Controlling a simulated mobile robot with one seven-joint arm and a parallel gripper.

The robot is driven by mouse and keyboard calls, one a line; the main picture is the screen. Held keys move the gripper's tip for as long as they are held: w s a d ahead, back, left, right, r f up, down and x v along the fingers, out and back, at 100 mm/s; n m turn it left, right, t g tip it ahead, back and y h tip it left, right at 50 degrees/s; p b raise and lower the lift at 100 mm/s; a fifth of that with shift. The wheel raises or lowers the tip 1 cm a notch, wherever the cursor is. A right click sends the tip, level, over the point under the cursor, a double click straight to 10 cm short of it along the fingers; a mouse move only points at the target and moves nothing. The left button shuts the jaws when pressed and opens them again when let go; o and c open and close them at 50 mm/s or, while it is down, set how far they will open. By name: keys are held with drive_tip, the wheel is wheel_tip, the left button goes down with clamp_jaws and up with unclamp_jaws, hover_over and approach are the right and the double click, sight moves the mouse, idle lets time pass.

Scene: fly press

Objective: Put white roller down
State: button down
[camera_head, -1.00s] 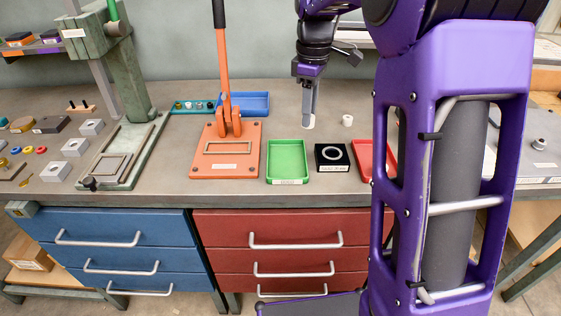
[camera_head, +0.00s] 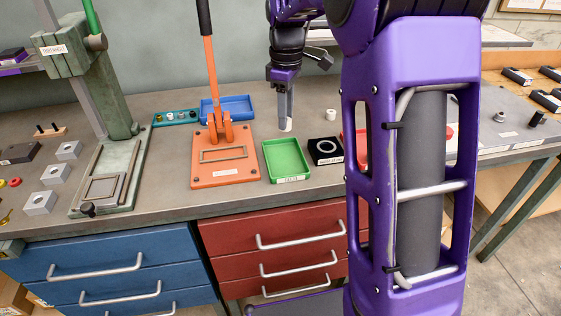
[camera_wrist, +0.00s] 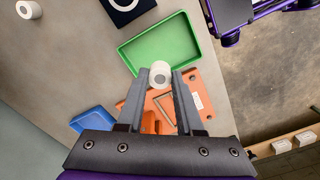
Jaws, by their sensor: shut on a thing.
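My gripper (camera_head: 286,118) is shut on a white roller (camera_wrist: 160,74), which shows between the fingertips in the wrist view with its hollow end up. In the head view the held roller's lower end (camera_head: 287,126) sticks out below the fingers, behind the green tray (camera_head: 270,148). I cannot tell whether it touches the bench. A second white roller (camera_head: 330,115) stands apart on the bench to the right; it also shows in the wrist view (camera_wrist: 28,10).
A red tray (camera_head: 356,150) is partly hidden by my arm. The orange press (camera_head: 225,170) and blue tray (camera_head: 228,109) are left. Bare bench surrounds the second roller.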

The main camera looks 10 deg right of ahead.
wheel_tip(320, 180, down, 10)
drive_tip(key=shift+f+b, duration=0.1)
drive_tip(key=shift+b, duration=0.7)
drive_tip(key=c, duration=0.6)
unclamp_jaws()
drive_tip(key=shift+f, duration=0.1)
drive_tip(key=shift+o, duration=0.2)
wheel_tip(320, 180, up, 12)
drive_tip(key=shift+r+p, duration=0.2)
drive_tip(key=shift+p, duration=0.75)
